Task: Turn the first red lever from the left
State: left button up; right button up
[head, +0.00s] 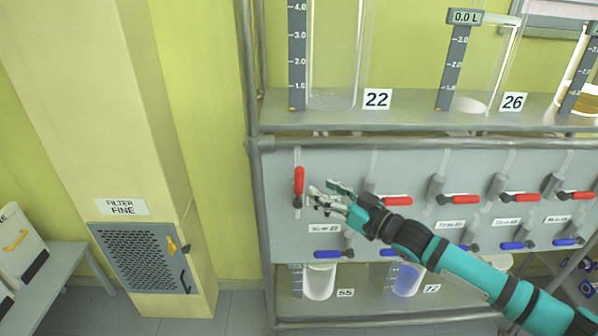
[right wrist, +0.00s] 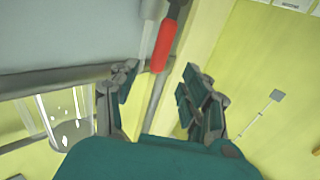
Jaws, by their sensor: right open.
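The first red lever from the left (head: 299,181) stands upright on the grey panel in the head view, while the other red levers lie level. It also shows in the right wrist view (right wrist: 164,46), ahead of the fingertips and between them in the picture. My right gripper (head: 322,194) is open just right of this lever, with its arm coming in from the lower right. In the right wrist view the open fingers (right wrist: 158,84) hold nothing. I cannot tell whether a finger touches the lever. My left gripper is not in view.
More red levers (head: 397,201) and blue levers (head: 327,254) line the grey panel (head: 283,222). Glass cylinders (head: 333,60) stand on the shelf above, and containers (head: 319,282) stand below. A frame post (head: 250,110) edges the panel on the left. A filter cabinet (head: 147,258) stands further left.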

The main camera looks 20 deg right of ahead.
aim_at(303, 179)
jog(key=p+x, duration=0.2)
jog(key=x, duration=0.5)
jog(key=shift+w+a+r, duration=0.1)
jog(key=shift+w+a, duration=0.1)
jog(key=shift+w, duration=0.1)
jog(key=shift+w+a, duration=0.25)
jog(key=shift+w, duration=0.2)
jog(key=shift+c, duration=0.7)
grip_shut()
jog(key=shift+w+f, duration=0.15)
jog(key=shift+f, duration=0.15)
